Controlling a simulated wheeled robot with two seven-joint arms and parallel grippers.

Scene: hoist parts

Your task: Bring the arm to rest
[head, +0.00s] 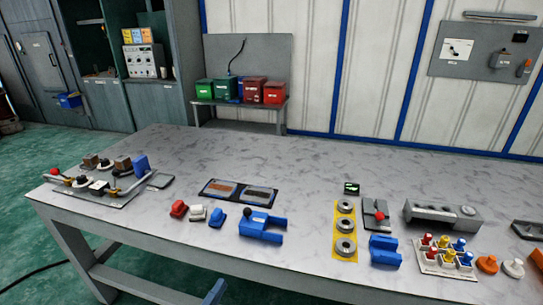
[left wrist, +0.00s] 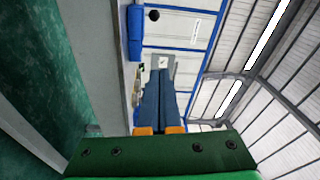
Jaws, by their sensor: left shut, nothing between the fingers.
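The blue fingertips of my left gripper (head: 215,291) just enter the head view at the bottom edge, in front of the near side of the grey marbled table (head: 300,165). In the left wrist view the two long blue fingers of this gripper (left wrist: 163,78) lie side by side, shut and empty, with orange pieces at their base. They are apart from the parts on the table. The rest of the left arm is out of the head view. My right gripper is in neither view.
On the table are a rod assembly (head: 95,185) at the left, a dark two-panel tray (head: 238,192), a blue forked part (head: 262,226), a yellow plate with rings (head: 346,228), a grey block (head: 442,215) and a rack of coloured pegs (head: 446,258). The back middle is clear.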

